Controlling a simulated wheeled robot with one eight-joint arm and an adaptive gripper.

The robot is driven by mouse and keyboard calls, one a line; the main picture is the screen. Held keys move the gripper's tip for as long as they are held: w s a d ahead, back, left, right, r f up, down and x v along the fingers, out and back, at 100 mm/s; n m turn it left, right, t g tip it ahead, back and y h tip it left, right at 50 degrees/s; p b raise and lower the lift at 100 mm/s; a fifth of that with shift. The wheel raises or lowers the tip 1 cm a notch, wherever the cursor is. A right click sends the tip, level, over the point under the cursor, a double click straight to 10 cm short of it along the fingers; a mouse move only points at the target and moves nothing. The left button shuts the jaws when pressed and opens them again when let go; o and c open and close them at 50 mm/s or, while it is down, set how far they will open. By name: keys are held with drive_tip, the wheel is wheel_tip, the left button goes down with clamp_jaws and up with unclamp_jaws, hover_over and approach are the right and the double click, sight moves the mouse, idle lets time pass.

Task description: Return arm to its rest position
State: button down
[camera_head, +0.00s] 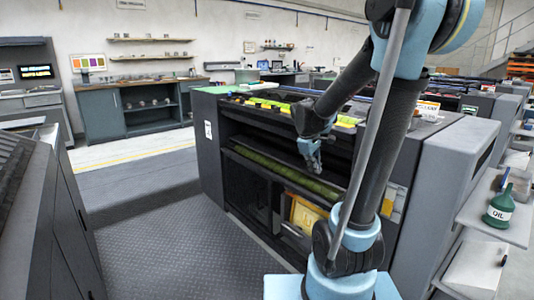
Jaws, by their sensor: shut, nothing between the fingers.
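My arm stands at the right of the head view, blue and dark grey, with its upper links running out of the top of the picture. My gripper (314,168) hangs downward in front of the open side of the dark grey ink unit (211,150). It is shut and empty. It looks small and lies above the long green roller (280,170). Part of the unit is hidden behind my arm.
A shelf at the right holds a green oil bottle (499,205). Another dark machine (40,220) stands close at the left. The patterned floor (185,245) between them is clear. A workbench (140,105) stands at the back wall.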

drive_tip(key=s+f+m+y, duration=0.1)
drive_tip(key=s+f+m, duration=0.2)
drive_tip(key=s, duration=0.9)
drive_tip(key=s+f+m+y, duration=0.2)
drive_tip(key=s+f+m, duration=0.2)
drive_tip(key=s+m, duration=0.3)
drive_tip(key=s, duration=0.5)
drive_tip(key=shift+d, duration=0.25)
drive_tip(key=shift+w+f, duration=0.25)
drive_tip(key=shift+w, duration=0.15)
